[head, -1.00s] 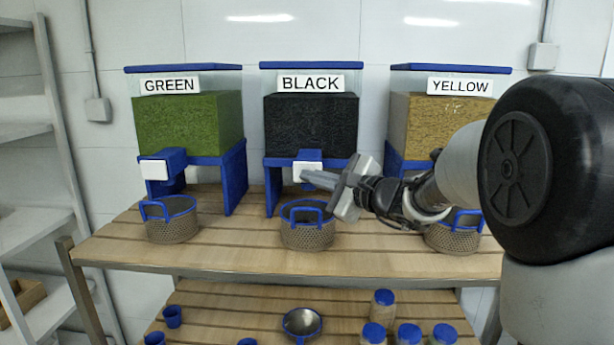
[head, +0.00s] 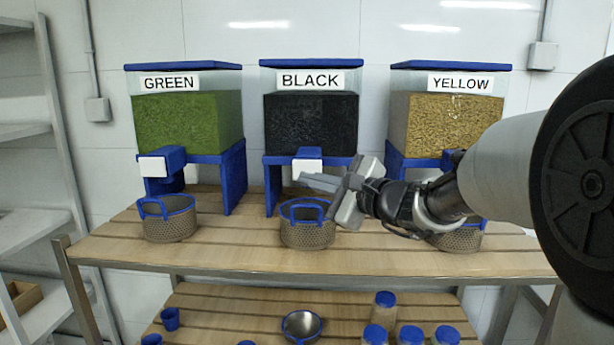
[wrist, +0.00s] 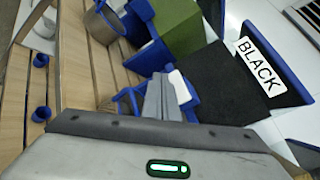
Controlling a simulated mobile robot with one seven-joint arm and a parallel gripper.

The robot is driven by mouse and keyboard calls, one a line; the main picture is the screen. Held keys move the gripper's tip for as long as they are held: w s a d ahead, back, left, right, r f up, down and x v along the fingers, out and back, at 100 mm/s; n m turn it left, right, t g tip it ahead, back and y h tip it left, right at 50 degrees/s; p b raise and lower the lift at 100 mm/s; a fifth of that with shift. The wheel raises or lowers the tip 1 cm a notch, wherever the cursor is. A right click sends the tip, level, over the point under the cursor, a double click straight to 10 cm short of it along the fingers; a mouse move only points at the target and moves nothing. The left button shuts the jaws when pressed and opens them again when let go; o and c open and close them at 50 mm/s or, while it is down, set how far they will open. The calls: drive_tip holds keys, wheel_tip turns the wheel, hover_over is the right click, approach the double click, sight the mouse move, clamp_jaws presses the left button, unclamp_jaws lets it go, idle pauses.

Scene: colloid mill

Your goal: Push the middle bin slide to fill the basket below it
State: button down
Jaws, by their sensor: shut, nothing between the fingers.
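The middle bin (head: 310,122), labelled BLACK, holds dark material on a blue stand. Its slide (head: 306,166) has a white front plate, which also shows in the wrist view (wrist: 180,86). My gripper (head: 303,181) is shut and empty, pointing left, with its fingertips at the lower part of that plate. In the wrist view the fingers (wrist: 164,98) overlap the plate's edge; I cannot tell whether they touch it. The mesh basket (head: 308,236) with blue handles stands upright below the slide. Its inside looks dark, and I cannot tell whether it holds material.
The GREEN bin (head: 187,120) and its basket (head: 170,222) stand left. The YELLOW bin (head: 440,122) stands right, its basket (head: 460,239) partly hidden by my arm. The wooden table (head: 240,250) is clear in front. Jars and a bowl (head: 301,325) sit on the lower shelf.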

drive_tip(key=shift+s+b, duration=0.4)
drive_tip(key=shift+s, duration=1)
idle(1.4)
